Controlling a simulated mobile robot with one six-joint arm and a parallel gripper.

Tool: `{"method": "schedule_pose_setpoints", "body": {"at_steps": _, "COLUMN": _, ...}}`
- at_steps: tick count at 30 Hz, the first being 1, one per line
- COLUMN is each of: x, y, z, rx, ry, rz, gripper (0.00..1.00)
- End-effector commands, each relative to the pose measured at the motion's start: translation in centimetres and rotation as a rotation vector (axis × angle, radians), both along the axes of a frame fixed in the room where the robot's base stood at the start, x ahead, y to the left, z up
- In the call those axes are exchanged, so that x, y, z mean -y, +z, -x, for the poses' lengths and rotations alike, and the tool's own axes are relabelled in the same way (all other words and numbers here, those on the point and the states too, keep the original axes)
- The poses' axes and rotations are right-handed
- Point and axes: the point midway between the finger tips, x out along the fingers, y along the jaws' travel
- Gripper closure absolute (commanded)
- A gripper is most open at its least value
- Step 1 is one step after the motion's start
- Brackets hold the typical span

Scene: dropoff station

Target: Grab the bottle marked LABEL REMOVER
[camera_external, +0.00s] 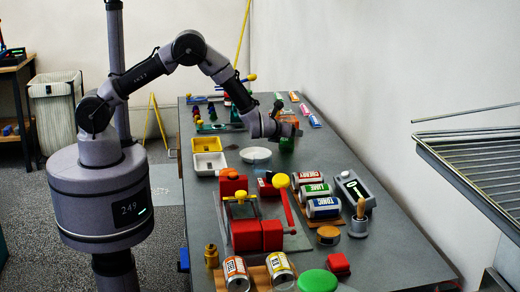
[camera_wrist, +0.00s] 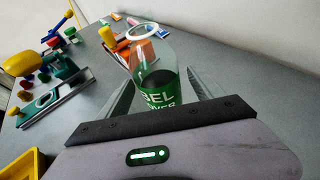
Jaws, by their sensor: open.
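The bottle marked LABEL REMOVER (camera_wrist: 153,52) stands upright in the wrist view, clear glass with a pale open rim and a green label. Only the label's letters "BEL" and "VER" show; my gripper body hides its lower part. My gripper (camera_wrist: 158,84) is open, with one finger on each side of the bottle. I cannot tell whether either finger touches the glass. In the external view my gripper (camera_external: 289,131) is low over the table, and the green bottle (camera_external: 287,146) shows partly behind it.
A white dish (camera_external: 255,155) and yellow (camera_external: 207,144) and white (camera_external: 209,163) trays lie left of my gripper. Several cans (camera_external: 314,189) lie nearer the camera. In the wrist view, an orange item (camera_wrist: 117,42) is behind the bottle. The wall runs along the right.

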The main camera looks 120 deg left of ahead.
Motion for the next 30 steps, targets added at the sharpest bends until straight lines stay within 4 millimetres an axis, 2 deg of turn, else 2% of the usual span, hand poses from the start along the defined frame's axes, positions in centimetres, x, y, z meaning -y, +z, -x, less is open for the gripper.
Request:
{"method": "schedule_pose_setpoints", "body": {"at_steps": 1, "x": -1.2, "y": -0.6, "z": 0.4, "rx": 0.002, "ry": 0.005, "rz": -0.003, "gripper": 0.24}}
{"method": "schedule_pose_setpoints", "body": {"at_steps": 5, "x": -3.1, "y": -1.2, "z": 0.7, "rx": 0.003, "ry": 0.003, "rz": -0.003, "gripper": 0.24}}
{"method": "schedule_pose_setpoints", "body": {"at_steps": 13, "x": -3.5, "y": -1.1, "z": 0.7, "rx": 0.003, "ry": 0.001, "rz": -0.001, "gripper": 0.26}}
{"method": "schedule_pose_setpoints", "body": {"at_steps": 24, "x": -3.5, "y": -1.1, "z": 0.7, "rx": 0.002, "ry": 0.002, "rz": -0.001, "gripper": 0.98}}
{"method": "schedule_pose_setpoints", "body": {"at_steps": 30, "x": -3.5, "y": -1.0, "z": 0.7, "rx": 0.003, "ry": 0.002, "rz": -0.003, "gripper": 1.0}}
